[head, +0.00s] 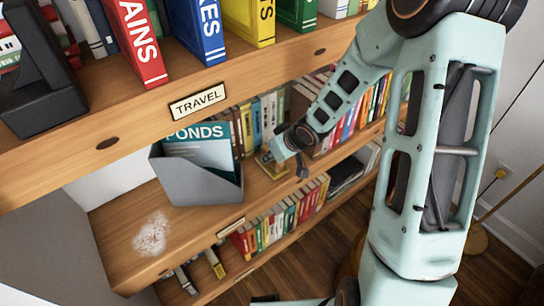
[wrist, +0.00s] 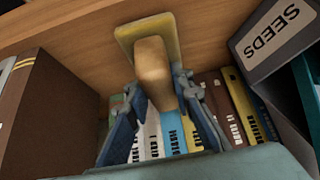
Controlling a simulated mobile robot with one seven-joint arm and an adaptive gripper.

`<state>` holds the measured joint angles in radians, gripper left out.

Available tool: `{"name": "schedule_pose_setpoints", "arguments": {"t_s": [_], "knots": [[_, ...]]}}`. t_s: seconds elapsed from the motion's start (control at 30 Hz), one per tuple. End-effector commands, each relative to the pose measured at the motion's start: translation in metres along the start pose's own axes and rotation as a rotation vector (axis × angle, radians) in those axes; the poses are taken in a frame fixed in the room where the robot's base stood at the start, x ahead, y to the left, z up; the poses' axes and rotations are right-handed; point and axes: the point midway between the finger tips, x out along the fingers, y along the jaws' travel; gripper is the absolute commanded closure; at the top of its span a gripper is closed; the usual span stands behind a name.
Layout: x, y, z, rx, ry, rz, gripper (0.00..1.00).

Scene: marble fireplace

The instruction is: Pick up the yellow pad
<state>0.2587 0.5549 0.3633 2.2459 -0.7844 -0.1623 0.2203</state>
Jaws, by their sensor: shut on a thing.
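The yellow pad (head: 267,168) is at the middle shelf, right of the grey file holder, partly hidden by my gripper. In the wrist view it is a flat yellow plate (wrist: 128,37) with a rounded tan handle (wrist: 152,72). My gripper (head: 285,160) reaches in from the right. In the wrist view my gripper's blue-grey fingers (wrist: 157,90) stand on either side of the handle, shut on it. The plate is beyond the fingertips, close to the wooden shelf board. I cannot tell whether it touches the board.
A grey file holder (head: 195,180) with a teal "PONDS" booklet (head: 200,146) stands left of my gripper. Book rows (head: 262,118) stand behind. The upper shelf (head: 150,108) overhangs. A pale dusty patch (head: 151,234) marks the bare shelf at left. A dark brown book (wrist: 45,115) is close by.

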Motion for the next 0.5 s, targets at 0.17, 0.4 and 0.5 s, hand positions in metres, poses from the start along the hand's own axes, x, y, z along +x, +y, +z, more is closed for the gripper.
{"name": "schedule_pose_setpoints", "arguments": {"t_s": [0.17, 0.4, 0.5], "knots": [[-0.009, 0.0, -0.006, 0.0, 0.001, 0.0, 1.0], [-0.031, 0.0, -0.02, 0.001, 0.001, -0.001, 1.0], [-0.054, -0.006, -0.018, 0.0, -0.001, 0.0, 1.0]]}}
